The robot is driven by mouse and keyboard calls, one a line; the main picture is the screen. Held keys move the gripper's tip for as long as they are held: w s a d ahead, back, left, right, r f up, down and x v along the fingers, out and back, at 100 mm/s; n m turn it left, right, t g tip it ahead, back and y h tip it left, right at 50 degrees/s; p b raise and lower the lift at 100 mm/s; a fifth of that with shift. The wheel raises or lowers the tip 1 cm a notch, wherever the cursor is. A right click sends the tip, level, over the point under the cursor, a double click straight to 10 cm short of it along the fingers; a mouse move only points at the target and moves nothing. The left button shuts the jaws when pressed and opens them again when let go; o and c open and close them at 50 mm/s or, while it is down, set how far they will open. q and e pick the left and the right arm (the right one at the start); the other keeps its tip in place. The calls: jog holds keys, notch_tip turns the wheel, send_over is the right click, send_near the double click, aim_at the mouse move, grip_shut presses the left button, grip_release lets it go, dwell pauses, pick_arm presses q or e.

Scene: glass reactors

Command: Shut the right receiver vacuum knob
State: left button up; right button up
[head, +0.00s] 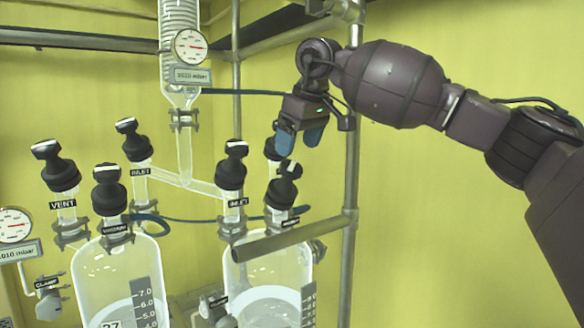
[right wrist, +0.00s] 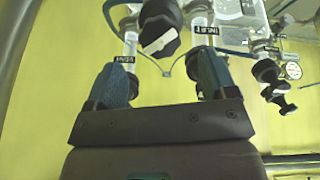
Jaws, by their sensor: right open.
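The right receiver (head: 268,285) is a glass vessel with several black knobs on its top stems. The nearest right-hand knob (head: 284,187), black with a pale top mark, looks like the vacuum knob, though its label is too small to read. My right gripper (head: 299,142) is open, its blue fingers pointing down just above that knob and apart from it. A knob behind is partly hidden by a finger. In the right wrist view, a black knob with a white bar (right wrist: 158,28) shows beyond and between the fingertips, not gripped. My left gripper is not in view.
The inlet knob (head: 233,160) stands close left. The left receiver (head: 120,275) has its own knobs. A metal bar (head: 295,238) crosses in front of the right receiver, and an upright pole (head: 350,180) stands at its right.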

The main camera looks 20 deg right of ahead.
aim_at(292, 165)
jog(key=shift+x, duration=3.15)
jog(key=shift+c, duration=0.3)
jog(key=c, duration=0.9)
jog(key=shift+o, duration=0.2)
jog(key=shift+r+m+p, duration=0.1)
jog(key=shift+m+p, duration=0.25)
jog(key=shift+m, duration=0.05)
